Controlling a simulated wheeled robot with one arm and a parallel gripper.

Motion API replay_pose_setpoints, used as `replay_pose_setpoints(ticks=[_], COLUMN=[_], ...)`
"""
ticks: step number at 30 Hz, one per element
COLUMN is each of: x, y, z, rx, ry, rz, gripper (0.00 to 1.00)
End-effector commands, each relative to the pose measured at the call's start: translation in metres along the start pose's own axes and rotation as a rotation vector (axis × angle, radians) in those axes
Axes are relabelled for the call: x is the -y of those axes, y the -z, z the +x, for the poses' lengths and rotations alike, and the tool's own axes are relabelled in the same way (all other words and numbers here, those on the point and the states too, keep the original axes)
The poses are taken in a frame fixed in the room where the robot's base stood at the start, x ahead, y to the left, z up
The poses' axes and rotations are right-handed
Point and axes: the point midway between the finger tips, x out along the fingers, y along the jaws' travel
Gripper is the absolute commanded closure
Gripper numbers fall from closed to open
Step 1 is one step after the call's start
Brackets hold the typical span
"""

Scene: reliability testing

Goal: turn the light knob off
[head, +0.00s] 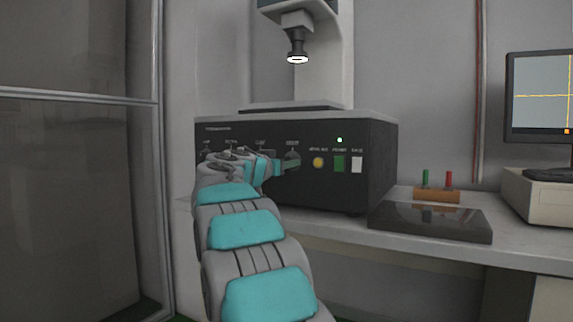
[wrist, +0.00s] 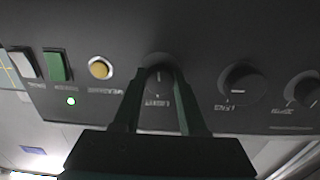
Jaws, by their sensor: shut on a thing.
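The light knob (wrist: 158,68) is a round black knob on the dark front panel (wrist: 215,115), with its label just below it in the wrist view, where the panel appears upside down. My gripper (wrist: 160,78) has one finger on each side of this knob and is shut on it. The fingers partly cover the knob's sides. In the head view my gripper (head: 291,165) reaches the panel from the left, and the knob (head: 293,155) is partly hidden behind it. A white ring lamp (head: 298,59) glows on the instrument head above.
A yellow button (head: 318,162), a green switch (head: 339,164) and a white switch (head: 357,165) sit right of the knob. A green indicator (head: 340,140) is lit. Other knobs (wrist: 242,82) lie on the opposite side. A dark flat plate (head: 430,222) lies on the bench.

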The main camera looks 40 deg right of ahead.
Motion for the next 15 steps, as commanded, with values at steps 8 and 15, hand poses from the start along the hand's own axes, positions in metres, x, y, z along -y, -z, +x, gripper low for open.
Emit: replay_pose_setpoints(ticks=[8, 15], x=[0.0, -0.0007], y=[0.0, -0.0002], z=[0.0, 0.0004], rx=[-0.001, -0.001], ry=[0.0, 0.0], rz=[-0.015, -0.112], gripper=[1.0, 1.0])
